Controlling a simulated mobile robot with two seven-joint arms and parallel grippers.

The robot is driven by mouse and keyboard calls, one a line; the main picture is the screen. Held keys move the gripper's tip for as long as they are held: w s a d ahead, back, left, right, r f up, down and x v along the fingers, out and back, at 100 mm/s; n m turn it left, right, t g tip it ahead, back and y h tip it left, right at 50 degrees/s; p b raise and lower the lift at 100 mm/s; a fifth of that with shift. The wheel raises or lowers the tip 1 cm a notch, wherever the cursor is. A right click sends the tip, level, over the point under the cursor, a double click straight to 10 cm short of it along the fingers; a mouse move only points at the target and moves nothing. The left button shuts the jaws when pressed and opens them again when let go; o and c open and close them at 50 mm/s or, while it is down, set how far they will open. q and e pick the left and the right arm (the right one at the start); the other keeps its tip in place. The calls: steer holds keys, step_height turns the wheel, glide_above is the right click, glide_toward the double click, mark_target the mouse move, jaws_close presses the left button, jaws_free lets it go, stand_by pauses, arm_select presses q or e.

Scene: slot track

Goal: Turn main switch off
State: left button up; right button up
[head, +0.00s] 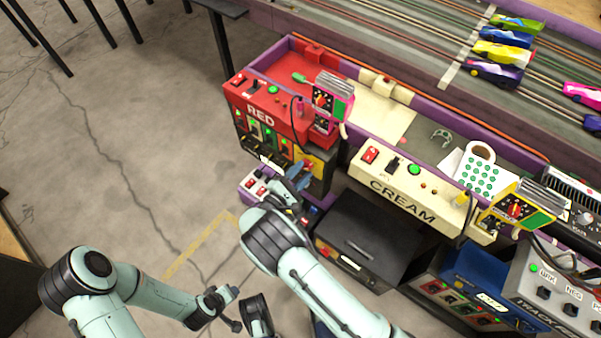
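A low grey-and-purple panel with two red rocker switches (256,185) sits below the red RED box, at the front left of the track. No readable label shows which switch is the main one, and their on or off position is too small to tell. My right gripper (297,191) is just right of these switches, over the same panel. Its fingers are partly hidden by my own wrist, and I cannot tell whether they touch anything. My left gripper (235,302) is low at the bottom centre, over the floor and away from the panel; its fingers are unclear.
The RED box (263,112) and the CREAM box (405,190) carry more red switches and green buttons. A black case (362,240) stands right of my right gripper. Slot cars (503,52) rest on the track at upper right. The concrete floor (110,150) at left is clear.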

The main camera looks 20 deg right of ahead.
jaws_close()
steer(key=shift+n, duration=0.3)
steer(key=n, duration=0.3)
steer(key=shift+w+a+r+n, duration=0.1)
steer(key=shift+r+n, duration=0.05)
steer(key=shift+n, duration=0.15)
arm_select(q)
steer(key=shift+s+d+r+g+p, duration=0.35)
steer(key=shift+s+r+p, duration=0.2)
steer(key=shift+s, duration=0.25)
arm_select(e)
steer(key=shift+w+a+f+n, duration=0.1)
steer(key=shift+w+n, duration=0.05)
steer(key=shift+n, duration=2.1)
steer(key=shift+w+a+f+n, duration=0.1)
steer(key=shift+a+n, duration=0.05)
steer(key=shift+n, duration=2.15)
steer(key=shift+w+a+n, duration=0.1)
steer(key=shift+w+n, duration=0.05)
steer(key=shift+n, duration=2.1)
